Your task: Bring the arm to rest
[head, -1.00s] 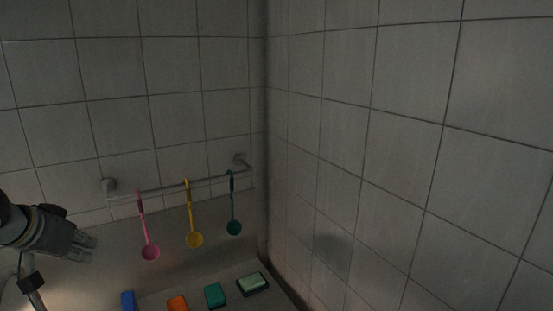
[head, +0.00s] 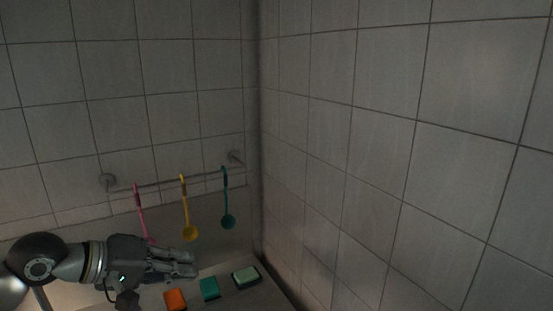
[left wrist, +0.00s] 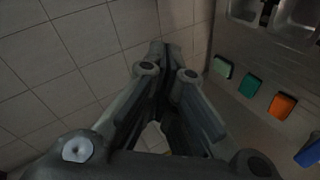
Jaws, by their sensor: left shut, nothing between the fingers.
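My left gripper (head: 182,262) comes in from the left in the head view. It is shut and empty, in front of the counter's back wall, and hides part of the pink ladle. In the left wrist view its shut fingers (left wrist: 168,55) point toward the tiled wall. My right gripper is not in view.
A rail holds a pink ladle (head: 141,207), a yellow ladle (head: 189,231) and a teal ladle (head: 228,220). Below lie orange (head: 175,299), teal (head: 209,288) and pale green (head: 245,276) blocks. A blue block (left wrist: 308,153) and metal containers (left wrist: 296,17) show in the left wrist view. A tiled wall (head: 400,150) bounds the right.

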